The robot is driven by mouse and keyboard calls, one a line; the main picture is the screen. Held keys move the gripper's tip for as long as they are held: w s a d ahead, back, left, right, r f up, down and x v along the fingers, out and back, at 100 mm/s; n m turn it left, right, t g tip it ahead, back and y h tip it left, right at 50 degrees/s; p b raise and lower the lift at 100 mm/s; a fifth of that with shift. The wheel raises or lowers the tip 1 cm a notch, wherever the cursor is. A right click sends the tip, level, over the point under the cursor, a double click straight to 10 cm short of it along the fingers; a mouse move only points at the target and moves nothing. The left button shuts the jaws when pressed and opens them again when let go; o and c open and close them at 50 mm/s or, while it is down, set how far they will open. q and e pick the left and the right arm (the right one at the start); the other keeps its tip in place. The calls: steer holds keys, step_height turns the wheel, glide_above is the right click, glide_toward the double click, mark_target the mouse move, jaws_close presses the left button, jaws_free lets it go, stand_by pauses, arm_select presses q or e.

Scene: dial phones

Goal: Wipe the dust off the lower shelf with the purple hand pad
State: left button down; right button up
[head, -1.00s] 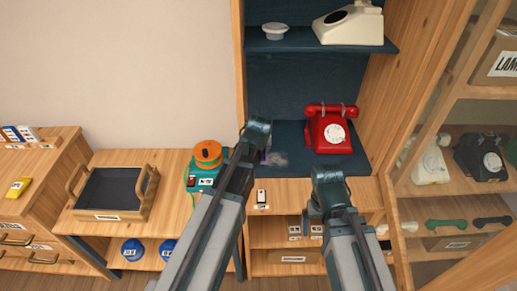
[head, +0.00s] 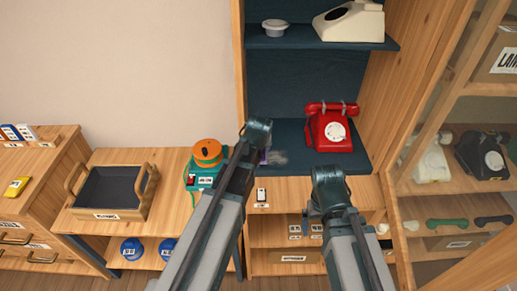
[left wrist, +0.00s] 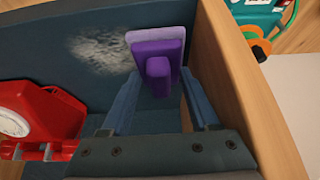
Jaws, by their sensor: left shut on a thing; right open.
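The purple hand pad (left wrist: 158,55) has a pale lavender face edge and a purple grip block. My left gripper (left wrist: 160,105) is shut on it. In the head view only a sliver of the pad (head: 265,157) shows beside my left gripper (head: 260,135). The lower shelf (head: 300,168) is dark blue. A grey dust patch (left wrist: 102,50) lies on it next to the pad; it also shows in the head view (head: 279,157). I cannot tell whether the pad touches the shelf. My right gripper (head: 327,178) is open and empty in front of the shelf.
A red dial phone (head: 330,128) stands on the lower shelf, right of the dust. The wooden side panel (left wrist: 245,80) is close beside the pad. A switch (head: 262,196) sits below.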

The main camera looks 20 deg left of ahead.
arm_select(q)
steer(key=shift+f+b, duration=0.45)
steer(key=shift+f, duration=0.1)
steer(key=shift+d+r, duration=0.1)
steer(key=shift+w+d+r, duration=0.1)
steer(key=shift+w+d, duration=0.2)
steer(key=shift+d, duration=0.55)
steer(key=shift+w+d, duration=0.25)
steer(key=shift+d, duration=0.55)
steer(key=shift+d, duration=0.15)
steer(key=shift+w+d, duration=0.25)
steer(key=shift+d, duration=0.6)
steer(key=shift+w+d, duration=0.2)
steer(key=shift+d, duration=0.6)
